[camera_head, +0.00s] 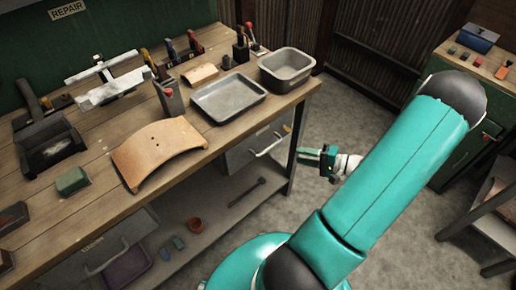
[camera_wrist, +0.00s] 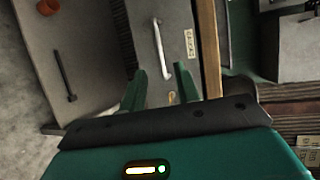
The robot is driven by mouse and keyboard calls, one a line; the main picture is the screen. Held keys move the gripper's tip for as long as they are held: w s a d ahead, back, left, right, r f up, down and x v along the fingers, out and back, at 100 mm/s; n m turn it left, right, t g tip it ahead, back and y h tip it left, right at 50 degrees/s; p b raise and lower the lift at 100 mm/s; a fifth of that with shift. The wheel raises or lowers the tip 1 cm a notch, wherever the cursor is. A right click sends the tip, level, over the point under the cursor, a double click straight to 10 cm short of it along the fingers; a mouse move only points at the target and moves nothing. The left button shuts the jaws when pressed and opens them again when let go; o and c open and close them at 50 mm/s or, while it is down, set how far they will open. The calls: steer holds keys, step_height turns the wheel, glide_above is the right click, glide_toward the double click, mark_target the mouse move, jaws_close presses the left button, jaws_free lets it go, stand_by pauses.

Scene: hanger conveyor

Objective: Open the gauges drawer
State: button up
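The gauges drawer is a grey front under the right end of the workbench, with a pale bar handle (camera_head: 270,146). In the wrist view the drawer front (camera_wrist: 176,22) shows a small label (camera_wrist: 190,43) that seems to read GAUGES, and its handle (camera_wrist: 161,48) runs lengthwise up the picture. The drawer looks shut. My gripper (camera_head: 326,158) is to the right of the drawer, beyond the bench's corner leg in the head view.
The wooden workbench (camera_head: 215,150) holds a grey tray (camera_head: 228,98), a metal bin (camera_head: 286,68) and a curved tan piece (camera_head: 157,150). Another drawer front (camera_head: 100,255) is at lower left. Floor right of the bench is clear.

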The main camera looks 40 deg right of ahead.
mark_target(270, 147)
steer(key=x, duration=1.3)
steer(key=shift+w+d+f, duration=0.2)
steer(key=shift+d+f, duration=0.1)
jaws_close()
